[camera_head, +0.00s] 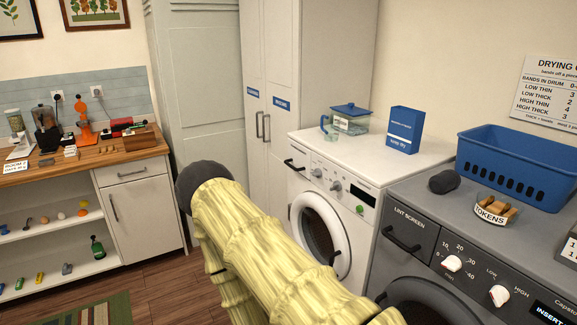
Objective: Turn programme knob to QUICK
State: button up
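The white washing machine (375,170) stands right of the middle, its round door shut. Its sloped front panel has two small grey knobs, a left one (317,172) and a right one (336,186). A dark display (364,193) and a green button (360,209) are to their right. The panel's lettering is too small to read, so I cannot tell which knob is the programme knob or where it points. My arm, yellow with a dark rounded end, fills the lower middle, in front of the machine's left side. My gripper's fingers are not visible.
A grey dryer (430,205) with two white knobs stands at right, bearing a blue basket (520,165) and a tokens holder (495,210). A clear blue-lidded container (350,118) and blue box (405,130) sit on the washer. A wooden counter (95,155) is at left.

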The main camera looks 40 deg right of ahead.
aim_at(317, 173)
jog(key=i, duration=3.35)
jog(key=z, duration=3.3)
